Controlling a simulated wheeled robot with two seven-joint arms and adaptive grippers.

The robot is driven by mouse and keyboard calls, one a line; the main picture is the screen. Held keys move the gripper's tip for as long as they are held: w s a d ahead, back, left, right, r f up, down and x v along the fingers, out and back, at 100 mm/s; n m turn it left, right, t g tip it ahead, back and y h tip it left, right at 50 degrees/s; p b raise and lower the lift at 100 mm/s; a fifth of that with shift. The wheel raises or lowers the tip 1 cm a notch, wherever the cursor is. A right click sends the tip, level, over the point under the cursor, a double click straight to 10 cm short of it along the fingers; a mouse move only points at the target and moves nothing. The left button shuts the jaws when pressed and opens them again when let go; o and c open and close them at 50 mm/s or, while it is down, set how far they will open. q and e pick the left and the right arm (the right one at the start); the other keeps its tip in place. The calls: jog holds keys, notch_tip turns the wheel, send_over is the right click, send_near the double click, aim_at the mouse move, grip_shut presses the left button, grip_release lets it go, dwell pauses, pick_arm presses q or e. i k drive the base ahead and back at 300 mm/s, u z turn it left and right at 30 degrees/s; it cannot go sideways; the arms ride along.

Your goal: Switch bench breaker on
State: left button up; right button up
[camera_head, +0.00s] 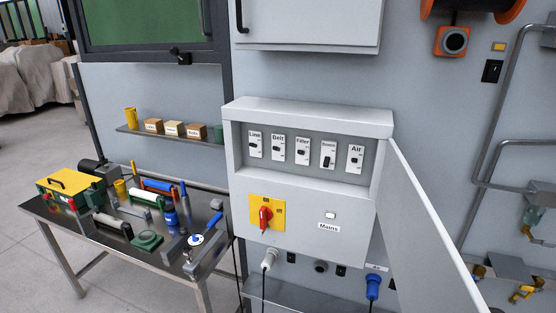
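An open grey breaker box (310,107) hangs on the wall in the middle of the view. It holds a row of white breakers labelled Line (255,144), Belt (278,147), Filler (302,151), one whose small label may read Bench (328,155), and Air (355,158). The possible Bench breaker's black toggle looks longer and sits lower than the toggles on the others. Below the row are a red rotary handle on a yellow plate (276,209) and a Mains label (329,227). Neither of my grippers is in view.
The box's door (425,225) stands open to the right. A metal workbench (65,222) with several tools is at the left, under a shelf (165,134) with small boxes. Plugs (372,287) sit below the box, and pipes (490,120) run along the right wall.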

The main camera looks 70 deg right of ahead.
aim_at(327, 160)
jog(key=i, duration=1.2)
jog(key=z, duration=2.95)
jog(key=i, duration=0.5)
jog(key=z, duration=0.05)
